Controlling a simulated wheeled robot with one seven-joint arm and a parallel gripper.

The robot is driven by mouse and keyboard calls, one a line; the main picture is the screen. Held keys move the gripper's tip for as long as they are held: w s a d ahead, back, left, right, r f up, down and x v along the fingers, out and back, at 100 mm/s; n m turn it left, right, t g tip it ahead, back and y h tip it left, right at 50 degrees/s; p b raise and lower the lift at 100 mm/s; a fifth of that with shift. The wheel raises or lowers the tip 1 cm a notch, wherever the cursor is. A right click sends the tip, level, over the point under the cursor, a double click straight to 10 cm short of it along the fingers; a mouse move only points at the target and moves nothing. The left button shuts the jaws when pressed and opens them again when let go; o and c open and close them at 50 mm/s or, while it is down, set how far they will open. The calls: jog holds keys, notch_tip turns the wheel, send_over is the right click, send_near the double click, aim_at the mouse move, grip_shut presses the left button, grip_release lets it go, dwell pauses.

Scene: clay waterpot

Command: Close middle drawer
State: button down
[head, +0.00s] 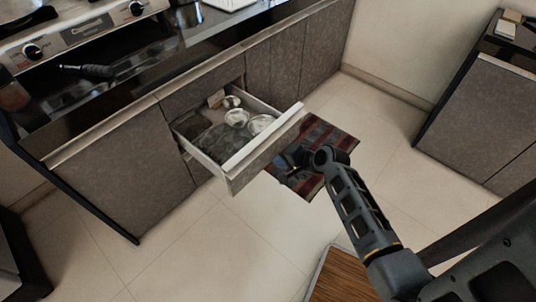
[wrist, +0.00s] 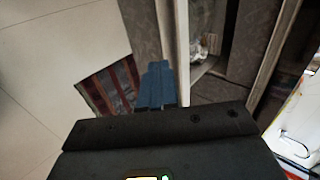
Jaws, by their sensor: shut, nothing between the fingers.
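The middle drawer (head: 237,172) is pulled well out of the grey cabinet below the counter, with glassy dishes (head: 236,117) and other items inside. Its grey front and pale top edge show in the wrist view (wrist: 146,35). My gripper (head: 291,157) is just outside the drawer front, on the side away from the cabinet. In the wrist view its blue fingers (wrist: 157,83) are together and empty, with their tips beside the drawer front. I cannot tell whether they touch it. No handle on the drawer front can be made out.
A red and dark striped mat (head: 335,137) lies on the tiled floor beneath my gripper. Grey cabinet doors (head: 125,170) flank the drawer. Another cabinet (head: 478,115) stands at the right.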

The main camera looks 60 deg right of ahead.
jog(key=d, duration=0.1)
jog(key=b, duration=0.2)
send_near(250, 151)
notch_tip(250, 151, down, 5)
jog(key=w, duration=0.3)
jog(key=shift+w+d+f, duration=0.2)
jog(key=shift+w+d, duration=0.35)
jog(key=shift+w, duration=0.1)
jog(key=shift+w+d, duration=0.15)
jog(key=shift+w, duration=0.4)
jog(key=w+d+b, duration=0.3)
jog(key=w+b, duration=0.6)
jog(key=w, duration=0.5)
jog(key=w+d+b, duration=0.4)
jog(key=w+b, duration=0.5)
jog(key=w, duration=0.5)
jog(key=shift+w, duration=0.3)
